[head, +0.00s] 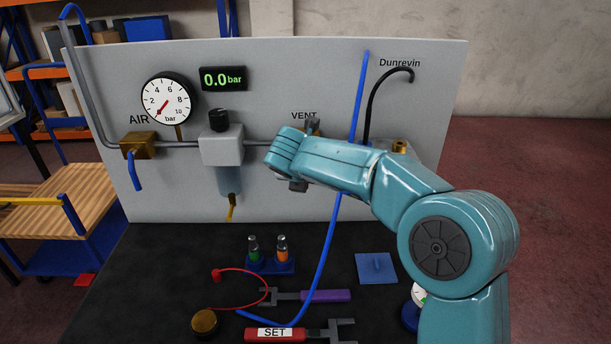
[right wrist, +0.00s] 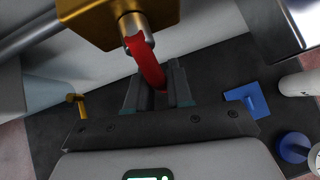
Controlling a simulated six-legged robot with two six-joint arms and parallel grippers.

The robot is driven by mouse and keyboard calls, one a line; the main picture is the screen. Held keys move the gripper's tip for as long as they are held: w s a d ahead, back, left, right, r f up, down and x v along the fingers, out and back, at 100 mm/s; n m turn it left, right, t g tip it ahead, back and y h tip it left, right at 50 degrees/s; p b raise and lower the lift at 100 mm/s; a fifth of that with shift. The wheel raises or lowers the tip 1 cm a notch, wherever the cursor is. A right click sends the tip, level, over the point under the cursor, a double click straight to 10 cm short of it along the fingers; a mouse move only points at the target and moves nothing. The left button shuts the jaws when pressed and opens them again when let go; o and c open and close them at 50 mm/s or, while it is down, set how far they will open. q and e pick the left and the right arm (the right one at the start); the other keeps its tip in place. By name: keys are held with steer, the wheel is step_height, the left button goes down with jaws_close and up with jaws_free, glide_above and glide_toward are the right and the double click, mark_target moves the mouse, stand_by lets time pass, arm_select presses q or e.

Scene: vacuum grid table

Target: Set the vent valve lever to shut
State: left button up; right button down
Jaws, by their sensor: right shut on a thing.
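The vent valve's brass body (right wrist: 105,18) and its red lever (right wrist: 150,66) show in the right wrist view. The lever bends away from the valve stem and runs between my right gripper's fingers (right wrist: 160,88), which are shut on it. In the head view the VENT label (head: 303,116) is on the grey panel (head: 290,80), but my right arm hides the valve and lever below it. I cannot tell the lever's exact angle. My left gripper is not in view.
The gauge (head: 167,99) needle is near zero and the display (head: 222,78) reads 0.0 bar. The AIR valve (head: 138,146) has a blue lever hanging down. A blue hose (head: 327,245) runs down in front of the panel. Tools and a blue plate (head: 376,268) lie on the dark table.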

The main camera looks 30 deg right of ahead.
steer(key=c, duration=1.3)
jaws_free()
steer(key=shift+w+r, duration=0.15)
steer(key=shift+r, duration=0.3)
steer(key=shift+o, duration=1)
steer(key=shift+f, duration=0.2)
steer(key=v, duration=1.6)
steer(key=shift+s, duration=0.25)
